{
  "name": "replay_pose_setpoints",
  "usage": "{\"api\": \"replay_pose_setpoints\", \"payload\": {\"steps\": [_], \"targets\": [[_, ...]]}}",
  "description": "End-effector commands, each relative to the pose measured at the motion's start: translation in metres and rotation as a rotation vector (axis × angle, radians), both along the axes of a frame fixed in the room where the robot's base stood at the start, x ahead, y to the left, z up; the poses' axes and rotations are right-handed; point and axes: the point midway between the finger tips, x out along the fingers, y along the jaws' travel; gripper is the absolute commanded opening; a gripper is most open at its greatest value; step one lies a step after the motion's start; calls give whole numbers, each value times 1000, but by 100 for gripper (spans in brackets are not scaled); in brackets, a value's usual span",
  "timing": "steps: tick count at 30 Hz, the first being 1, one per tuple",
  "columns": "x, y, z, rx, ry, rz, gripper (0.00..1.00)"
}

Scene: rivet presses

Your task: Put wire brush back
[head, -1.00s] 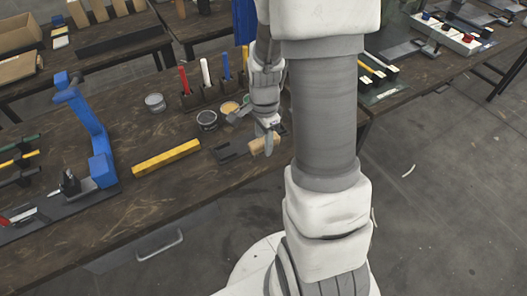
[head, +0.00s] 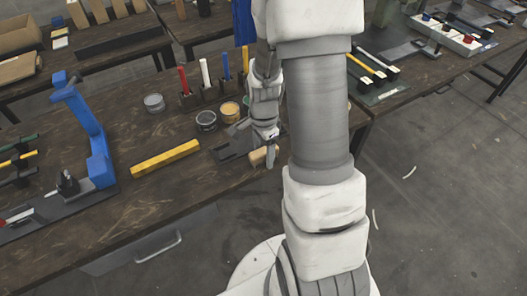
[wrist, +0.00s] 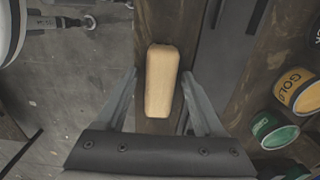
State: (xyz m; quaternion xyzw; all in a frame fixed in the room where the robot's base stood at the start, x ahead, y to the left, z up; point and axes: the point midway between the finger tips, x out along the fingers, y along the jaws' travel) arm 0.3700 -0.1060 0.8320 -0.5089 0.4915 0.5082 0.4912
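A light wooden block, which looks like the wire brush (head: 260,156), is at the table's right front edge in the head view. No bristles show. In the wrist view the block (wrist: 161,80) lies lengthwise between my gripper's fingers, with a visible gap on each side. My gripper (head: 267,146) points down at the block and is open. Part of the block is hidden by a finger in the head view. A flat dark grey plate or tray (head: 233,148) lies beside the block; whether it is the brush's place I cannot tell.
A yellow bar (head: 165,158) lies left of the plate. Open cans (head: 206,121) and upright coloured-handled tools in dark holders (head: 190,100) stand behind. A blue press (head: 88,125) is at left. Grey floor (wrist: 75,95) lies just past the table edge.

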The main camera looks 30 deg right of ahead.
Motion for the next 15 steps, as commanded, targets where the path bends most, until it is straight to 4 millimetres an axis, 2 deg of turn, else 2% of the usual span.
{"api": "replay_pose_setpoints", "payload": {"steps": [8,11,15], "targets": [[0,0,4,0,-1,-1,69],[1,0,15,-2,-4,0,69],[2,0,44,-2,-7,1,69]]}}
